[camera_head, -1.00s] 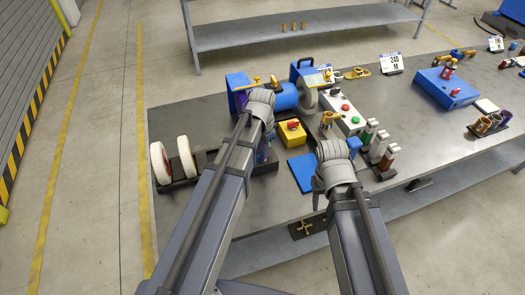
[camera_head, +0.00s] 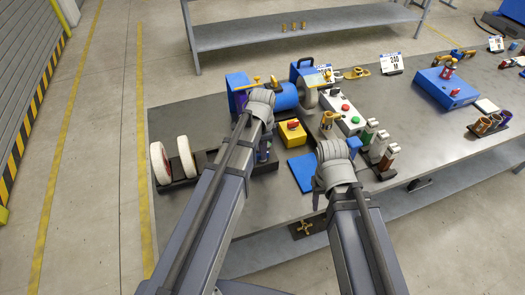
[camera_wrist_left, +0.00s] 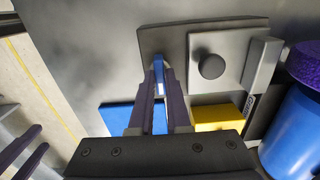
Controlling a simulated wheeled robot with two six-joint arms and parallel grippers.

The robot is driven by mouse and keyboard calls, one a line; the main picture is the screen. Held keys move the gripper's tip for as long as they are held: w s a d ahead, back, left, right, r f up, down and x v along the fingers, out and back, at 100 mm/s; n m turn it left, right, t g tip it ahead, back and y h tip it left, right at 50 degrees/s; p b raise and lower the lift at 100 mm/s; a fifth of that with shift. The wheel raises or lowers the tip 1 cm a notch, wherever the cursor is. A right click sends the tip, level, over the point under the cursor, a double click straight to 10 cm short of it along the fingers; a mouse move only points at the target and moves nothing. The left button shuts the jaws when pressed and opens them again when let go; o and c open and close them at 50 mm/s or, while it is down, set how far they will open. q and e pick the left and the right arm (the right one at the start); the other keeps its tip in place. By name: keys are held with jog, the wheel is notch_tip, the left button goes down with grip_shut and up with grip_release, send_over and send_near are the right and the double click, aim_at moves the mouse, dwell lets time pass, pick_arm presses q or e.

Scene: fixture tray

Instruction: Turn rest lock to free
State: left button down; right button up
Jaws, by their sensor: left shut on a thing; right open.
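In the left wrist view my left gripper (camera_wrist_left: 159,72) is shut on a narrow blue piece in front of a dark plate (camera_wrist_left: 177,42). I take this piece to be the rest lock, but its marks and setting cannot be read. A round dark knob (camera_wrist_left: 211,66) on a grey square plate is just to the right of the fingers. In the head view my left wrist (camera_head: 259,104) hides most of the gripper. My right gripper (camera_wrist_left: 40,138) shows at the lower left of the wrist view, fingers apart and empty.
A blue grinder (camera_head: 285,96) stands behind my left wrist. A yellow box with a red knob (camera_head: 293,125), a blue mat (camera_head: 302,172) and a button box (camera_head: 345,113) are to the right. Two white wheels (camera_head: 186,157) stand left. The bench's front left is clear.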

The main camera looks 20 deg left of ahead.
pick_arm(q)
jog(key=c, duration=0.9)
grip_release()
jog(key=shift+r, duration=0.1)
notch_tip(320, 180, up, 8)
jog(key=p, duration=0.8)
jog(key=shift+f, duration=0.2)
jog(key=shift+s+d+f+n+y+b, duration=0.2)
jog(key=shift+s+d+f+n+b, duration=0.95)
jog(key=shift+s+d, duration=0.95)
jog(key=shift+s+d+f+n+y+b, duration=0.2)
jog(key=shift+s+d+f+n+b, duration=0.55)
jog(key=shift+s+d+n, duration=1.35)
jog(key=shift+s+d+f+n+y+b, duration=0.2)
jog(key=shift+s+d+f+n+b, duration=0.6)
jog(key=shift+s, duration=2.3)
